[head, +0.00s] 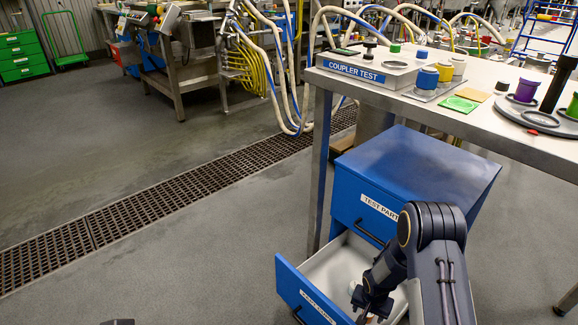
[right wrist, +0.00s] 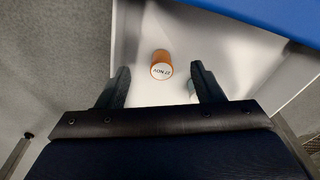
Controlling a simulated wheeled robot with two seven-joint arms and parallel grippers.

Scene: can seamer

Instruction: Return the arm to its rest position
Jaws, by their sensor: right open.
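My right arm (head: 437,250) reaches down from the lower right in the head view. Its gripper (head: 367,301) is over the open lower drawer (head: 300,291) of the blue cabinet. In the right wrist view the right gripper (right wrist: 161,88) is open, its two dark fingers apart with nothing held. A small orange cylinder (right wrist: 161,57) with a white, printed top is in the white drawer, beyond the fingertips and apart from them. A pale object partly shows beside the right-hand finger. My left gripper does not show; only a dark sliver appears at the bottom left edge.
The blue cabinet (head: 413,165) stands under the steel table (head: 490,125), whose edge is close to my right arm. The table holds a coupler test box (head: 370,69) and several coloured parts. A floor grate (head: 150,205) and open floor lie to the left.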

